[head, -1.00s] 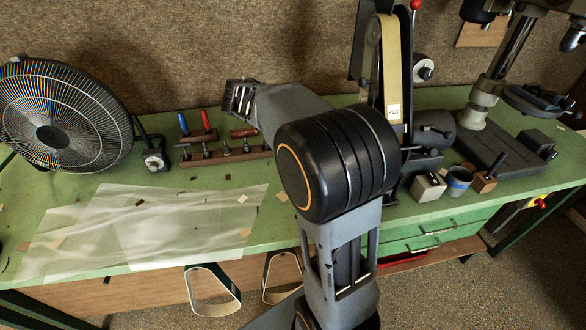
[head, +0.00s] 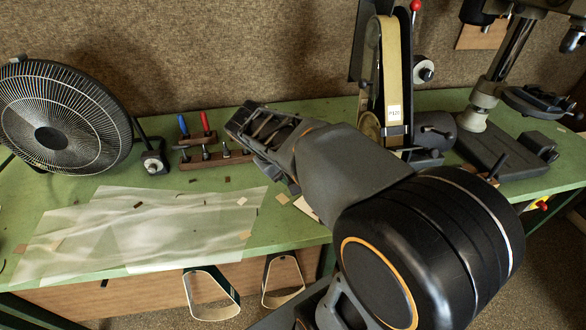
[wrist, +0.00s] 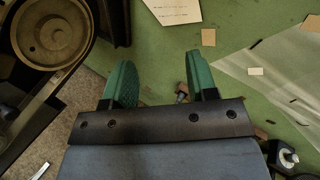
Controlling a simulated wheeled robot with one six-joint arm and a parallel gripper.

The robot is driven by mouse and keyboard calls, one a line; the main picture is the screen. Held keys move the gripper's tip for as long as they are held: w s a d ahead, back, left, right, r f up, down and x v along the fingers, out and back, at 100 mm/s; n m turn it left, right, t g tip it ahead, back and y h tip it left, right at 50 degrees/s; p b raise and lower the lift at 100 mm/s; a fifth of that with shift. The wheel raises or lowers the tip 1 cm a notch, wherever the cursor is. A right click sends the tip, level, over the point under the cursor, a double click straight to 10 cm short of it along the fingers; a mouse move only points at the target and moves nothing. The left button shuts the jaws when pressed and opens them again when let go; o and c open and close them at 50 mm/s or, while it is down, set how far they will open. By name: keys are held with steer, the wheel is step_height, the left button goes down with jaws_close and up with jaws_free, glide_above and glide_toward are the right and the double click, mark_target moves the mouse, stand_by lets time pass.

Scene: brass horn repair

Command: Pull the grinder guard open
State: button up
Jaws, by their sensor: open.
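The belt grinder (head: 392,70) stands at the back right of the green bench, with a tan upright belt and a dark housing. Its red-knobbed lever (head: 415,6) sticks up at the top. I cannot tell for certain which dark part is the guard. In the wrist view a round wheel with a belt around it (wrist: 50,32), apparently the grinder's, is at the upper left. My gripper (wrist: 162,82) is open and empty, its green fingers apart over the bench and clear of the wheel. In the head view my gripper (head: 268,140) is left of the grinder; its fingertips are not clear there.
A fan (head: 60,118) stands at the left. A tool rack (head: 212,158) and a translucent sheet (head: 150,222) lie on the bench. A drill press (head: 490,90) stands at the far right. My arm hides the bench front right of centre.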

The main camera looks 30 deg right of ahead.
steer(key=shift+w, duration=0.1)
stand_by(0.5)
steer(key=a+f+y, duration=0.2)
steer(key=s+a+f+t, duration=0.1)
steer(key=a, duration=0.1)
steer(key=shift+f+n+y, duration=0.3)
steer(key=shift+y, duration=0.1)
steer(key=s+a+y, duration=0.1)
steer(key=a, duration=0.1)
steer(key=s+a+f+t+y, duration=0.1)
steer(key=a, duration=0.1)
steer(key=s+a+t+y, duration=0.1)
steer(key=a, duration=0.1)
steer(key=shift+s+f, duration=0.15)
steer(key=shift+s, duration=0.1)
steer(key=shift+s+a+r+t, duration=0.25)
steer(key=shift+s+r+t, duration=0.15)
steer(key=shift+t, duration=0.1)
